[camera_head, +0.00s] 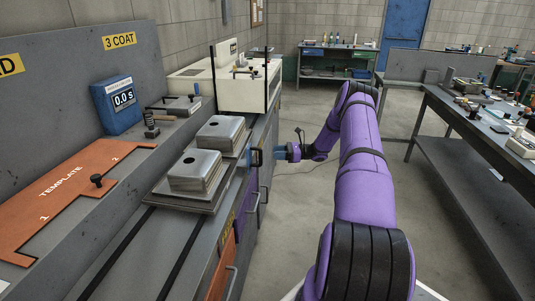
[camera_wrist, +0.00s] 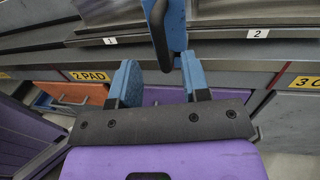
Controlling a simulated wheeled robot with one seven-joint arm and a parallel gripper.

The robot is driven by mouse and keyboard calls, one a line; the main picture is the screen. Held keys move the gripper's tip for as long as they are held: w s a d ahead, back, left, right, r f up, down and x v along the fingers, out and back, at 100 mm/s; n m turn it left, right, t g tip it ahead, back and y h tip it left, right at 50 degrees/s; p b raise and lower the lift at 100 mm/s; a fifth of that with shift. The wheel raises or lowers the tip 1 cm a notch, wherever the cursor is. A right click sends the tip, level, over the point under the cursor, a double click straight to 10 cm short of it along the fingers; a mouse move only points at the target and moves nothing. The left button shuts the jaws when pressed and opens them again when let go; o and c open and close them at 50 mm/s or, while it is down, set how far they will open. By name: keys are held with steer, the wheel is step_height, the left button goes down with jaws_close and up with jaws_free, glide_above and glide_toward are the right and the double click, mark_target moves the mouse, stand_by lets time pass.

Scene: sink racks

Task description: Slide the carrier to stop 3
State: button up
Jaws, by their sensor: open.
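The carrier (camera_head: 186,203) is a flat grey plate on the bench track, bearing two stacked metal blocks, a nearer one (camera_head: 197,172) and a farther one (camera_head: 221,133). A dark handle with blue edges (camera_head: 256,158) stands out at its right side. The handle (camera_wrist: 163,30) also shows at the top of the wrist view. My gripper (camera_wrist: 158,64) is open, its two blue fingers on either side of the handle's lower end. I cannot tell if they touch it. Small labels 1 (camera_wrist: 110,41) and 2 (camera_wrist: 258,33) sit on the bench edge. No label 3 is readable there.
An orange template (camera_head: 75,190), a blue timer (camera_head: 118,103) and a yellow "3 COAT" sign (camera_head: 119,42) are left of the track. A white machine (camera_head: 240,90) stands at its far end. Drawers with handles line the bench front.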

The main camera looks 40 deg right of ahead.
steer(key=shift+v, duration=1.55)
